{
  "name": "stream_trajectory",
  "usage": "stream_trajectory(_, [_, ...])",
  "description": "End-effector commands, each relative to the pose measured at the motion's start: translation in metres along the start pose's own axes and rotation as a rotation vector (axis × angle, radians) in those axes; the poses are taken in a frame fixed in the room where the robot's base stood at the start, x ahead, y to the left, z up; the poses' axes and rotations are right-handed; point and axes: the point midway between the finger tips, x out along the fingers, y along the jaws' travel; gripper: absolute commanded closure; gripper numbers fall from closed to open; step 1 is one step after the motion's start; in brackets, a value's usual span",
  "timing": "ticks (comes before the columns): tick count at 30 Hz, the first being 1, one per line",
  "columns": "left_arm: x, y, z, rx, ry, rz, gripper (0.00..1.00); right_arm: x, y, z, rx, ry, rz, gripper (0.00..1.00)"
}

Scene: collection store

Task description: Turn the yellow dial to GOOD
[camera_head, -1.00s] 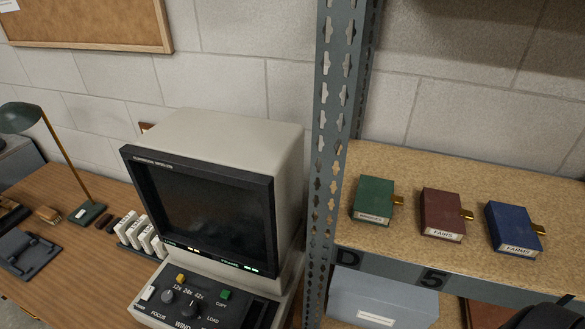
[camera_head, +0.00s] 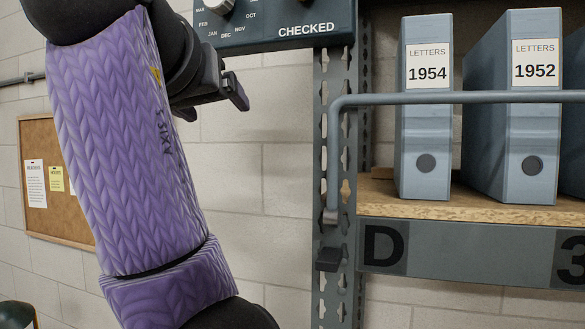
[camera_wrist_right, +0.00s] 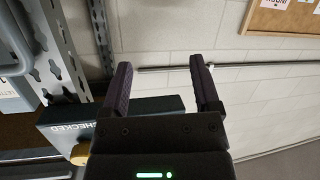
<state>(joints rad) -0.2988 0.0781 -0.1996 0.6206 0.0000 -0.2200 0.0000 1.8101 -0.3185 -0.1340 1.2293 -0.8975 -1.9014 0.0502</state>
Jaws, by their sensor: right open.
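A dark blue-green panel (camera_head: 265,35) marked CHECKED shows at the top of the head view, cut off by its upper edge. A pale dial (camera_head: 217,5) with month names around it is partly visible on it. In the right wrist view the panel (camera_wrist_right: 140,106) is seen edge-on, with a yellowish knob (camera_wrist_right: 79,153) on its lower side, partly hidden by my gripper body. I see no GOOD mark. My right gripper (camera_head: 240,94) is just below the panel's left part in the head view. In the wrist view its jaws (camera_wrist_right: 158,80) are apart and empty. My left gripper is not in view.
A perforated grey shelf post (camera_head: 334,150) stands below and beside the panel. A grey rail (camera_head: 450,98) crosses in front of grey LETTERS binders (camera_head: 425,130) at the right. A notice board (camera_head: 75,205) hangs on the wall at the left, partly hidden by my arm.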

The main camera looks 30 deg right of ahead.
Motion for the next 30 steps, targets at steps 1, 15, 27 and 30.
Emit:
stream_trajectory(1, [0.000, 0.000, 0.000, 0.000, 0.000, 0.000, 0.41, -0.040, 0.022, -0.030, 0.046, 0.065, 0.042, 0.21])
stream_trajectory(15, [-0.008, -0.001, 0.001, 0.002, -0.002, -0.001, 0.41, -0.111, 0.100, -0.085, 0.187, 0.210, 0.192, 0.21])
stream_trajectory(27, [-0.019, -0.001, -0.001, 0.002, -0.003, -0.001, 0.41, -0.055, 0.112, -0.095, 0.186, 0.214, 0.194, 0.21])
stream_trajectory(30, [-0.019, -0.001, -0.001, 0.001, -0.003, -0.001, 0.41, -0.055, 0.112, -0.095, 0.186, 0.215, 0.193, 0.21])
